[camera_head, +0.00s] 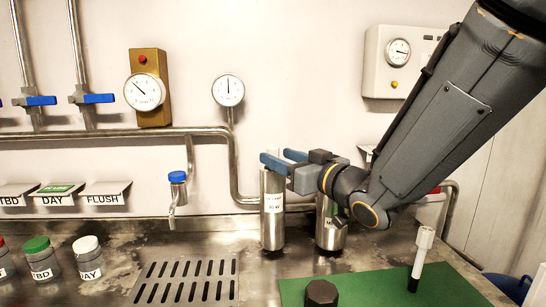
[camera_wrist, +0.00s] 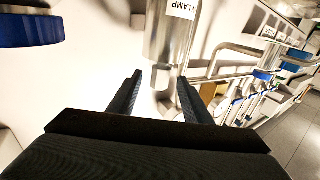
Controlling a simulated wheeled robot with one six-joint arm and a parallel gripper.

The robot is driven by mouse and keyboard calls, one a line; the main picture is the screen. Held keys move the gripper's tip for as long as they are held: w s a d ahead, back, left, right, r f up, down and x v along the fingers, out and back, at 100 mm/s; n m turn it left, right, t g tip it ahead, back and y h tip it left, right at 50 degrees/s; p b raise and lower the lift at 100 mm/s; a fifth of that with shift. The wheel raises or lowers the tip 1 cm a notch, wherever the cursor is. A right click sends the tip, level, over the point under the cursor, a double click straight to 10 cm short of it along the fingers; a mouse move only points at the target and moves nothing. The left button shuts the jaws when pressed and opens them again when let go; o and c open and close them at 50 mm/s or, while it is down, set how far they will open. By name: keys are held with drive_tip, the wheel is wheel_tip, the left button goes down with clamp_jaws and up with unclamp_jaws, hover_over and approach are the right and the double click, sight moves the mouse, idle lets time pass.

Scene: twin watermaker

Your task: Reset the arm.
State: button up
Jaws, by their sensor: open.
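My gripper (camera_head: 277,157) has blue fingers and points left, at the height of the top of a labelled steel cylinder (camera_head: 272,215) in the head view. Its fingers are apart. The wrist view shows the open gripper (camera_wrist: 160,80) with no object clearly held between the fingertips. A steel cylinder labelled LAMP (camera_wrist: 170,38) shows just beyond the fingers there. I cannot tell whether the fingers touch it. My arm reaches down from the upper right.
A second steel cylinder (camera_head: 331,228) stands below my wrist. A green mat (camera_head: 380,288) carries a black knob-like piece (camera_head: 321,293) and an upright white-topped pen-like tool (camera_head: 420,255). Pipes, gauges and a wall box (camera_head: 400,62) are behind. Capped jars (camera_head: 40,260) stand left, beside a drain grate (camera_head: 185,280).

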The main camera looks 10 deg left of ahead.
drive_tip(key=shift+s+d, duration=0.25)
drive_tip(key=shift+s, duration=0.05)
